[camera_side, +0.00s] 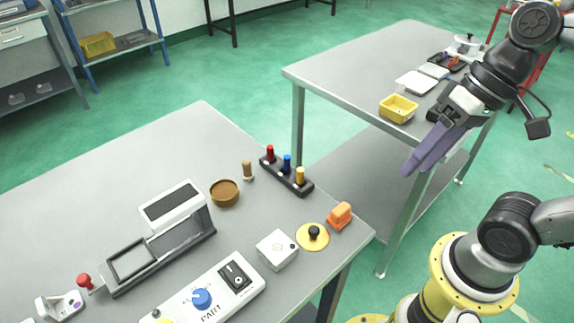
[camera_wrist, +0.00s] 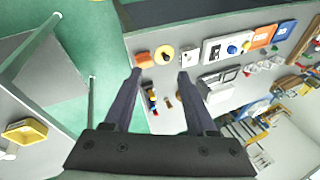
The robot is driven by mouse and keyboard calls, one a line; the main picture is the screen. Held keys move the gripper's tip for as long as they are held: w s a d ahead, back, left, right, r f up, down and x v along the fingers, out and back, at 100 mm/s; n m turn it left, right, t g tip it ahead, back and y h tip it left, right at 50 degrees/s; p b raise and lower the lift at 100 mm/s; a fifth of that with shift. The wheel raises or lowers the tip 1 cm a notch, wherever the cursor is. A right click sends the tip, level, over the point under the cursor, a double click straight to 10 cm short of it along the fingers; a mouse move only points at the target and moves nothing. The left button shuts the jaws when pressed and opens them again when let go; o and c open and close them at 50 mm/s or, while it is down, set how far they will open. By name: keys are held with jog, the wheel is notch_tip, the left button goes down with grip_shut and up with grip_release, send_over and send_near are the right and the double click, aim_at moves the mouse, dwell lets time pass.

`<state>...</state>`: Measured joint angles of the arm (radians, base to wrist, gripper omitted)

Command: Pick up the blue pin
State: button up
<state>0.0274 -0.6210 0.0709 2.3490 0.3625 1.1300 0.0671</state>
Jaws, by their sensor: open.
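The blue pin (camera_side: 287,163) stands upright in a black holder (camera_side: 300,187) near the right edge of the near table. A red pin (camera_side: 270,153) stands on one side of it and a yellow pin (camera_side: 300,175) on the other. In the wrist view the holder with its pins (camera_wrist: 152,99) is small, between my fingers and near the left one; the blue pin is hard to single out there. My gripper (camera_side: 408,168) is open and empty, high and to the right of the holder, well apart from it. It also spans the wrist view (camera_wrist: 160,72).
A brown round dish (camera_side: 224,193), a wooden peg (camera_side: 247,170), an orange block (camera_side: 340,215), a yellow disc with black knob (camera_side: 313,237) and a white box (camera_side: 277,250) stand around the holder. A second table (camera_side: 345,75) bears a yellow bin (camera_side: 398,108).

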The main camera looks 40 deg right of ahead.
jog(key=w+a+m+g+y, duration=0.2)
jog(key=w+a+y, duration=0.1)
jog(key=m+t+y, duration=0.3)
jog(key=m+y, duration=0.7)
jog(key=m, duration=0.3)
send_over(287, 166)
jog(key=s+d, duration=0.4)
notch_tip(287, 166, down, 8)
jog(key=d+f+m+t, duration=0.4)
jog(key=d+f+m, duration=0.15)
jog(key=f, duration=0.55)
jog(key=x, duration=1.3)
jog(key=shift+w+f, duration=0.25)
grip_shut()
